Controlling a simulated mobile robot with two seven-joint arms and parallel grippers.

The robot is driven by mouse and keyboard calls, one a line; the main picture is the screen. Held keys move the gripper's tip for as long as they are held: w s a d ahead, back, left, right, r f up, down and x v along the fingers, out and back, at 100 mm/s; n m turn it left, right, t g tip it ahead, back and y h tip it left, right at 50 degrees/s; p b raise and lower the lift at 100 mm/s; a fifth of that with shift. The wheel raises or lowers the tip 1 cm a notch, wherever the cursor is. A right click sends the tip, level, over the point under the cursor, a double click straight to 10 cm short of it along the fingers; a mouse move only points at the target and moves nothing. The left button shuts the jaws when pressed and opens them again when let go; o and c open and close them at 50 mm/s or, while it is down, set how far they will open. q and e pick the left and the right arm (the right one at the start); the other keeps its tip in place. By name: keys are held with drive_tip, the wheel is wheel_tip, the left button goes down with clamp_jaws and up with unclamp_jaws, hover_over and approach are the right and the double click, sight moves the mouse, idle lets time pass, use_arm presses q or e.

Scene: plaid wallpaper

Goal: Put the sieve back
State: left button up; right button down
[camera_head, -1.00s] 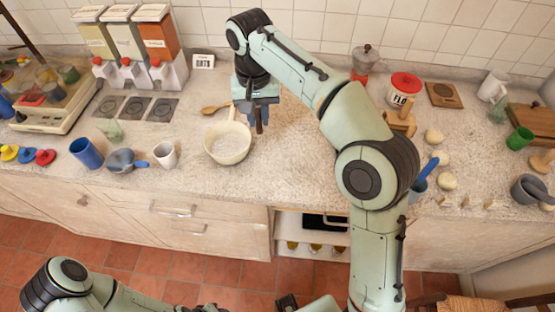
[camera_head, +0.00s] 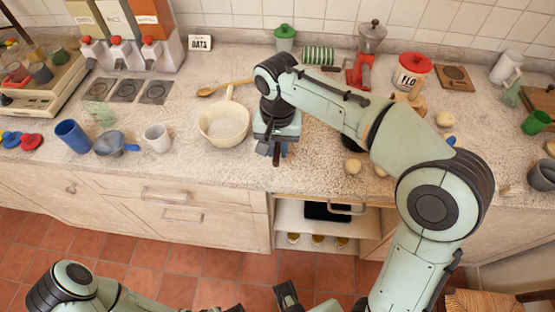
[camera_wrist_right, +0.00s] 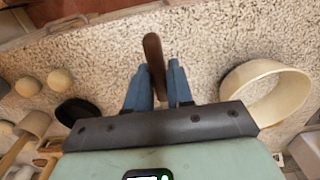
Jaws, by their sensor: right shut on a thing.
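My right gripper (camera_head: 277,150) is shut on a dark brown handle (camera_wrist_right: 153,55) above the counter, to the right of the cream pan. The handle stands between the blue fingers in the right wrist view. What it belongs to is hidden by the gripper, so I cannot tell if it is the sieve. A grey bowl-shaped thing with a blue handle (camera_head: 110,144) sits at the counter's left front; I cannot see whether it has mesh. My left arm shows at the lower left, but I cannot make out its fingers.
The cream pan (camera_head: 222,124) and a wooden spoon (camera_head: 207,91) are left of the gripper. A blue cup (camera_head: 73,135) and white mug (camera_head: 157,138) stand further left. Counter in front of the gripper is bare.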

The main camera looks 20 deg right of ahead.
drive_tip(key=shift+f+b, duration=0.4)
drive_tip(key=shift+f, duration=2.05)
drive_tip(key=shift+f, duration=0.2)
drive_tip(key=c, duration=1)
unclamp_jaws()
drive_tip(key=shift+r, duration=0.15)
wheel_tip(320, 180, up, 12)
drive_tip(key=p, duration=0.2)
drive_tip(key=shift+r+p, duration=0.1)
drive_tip(key=shift+p, duration=0.2)
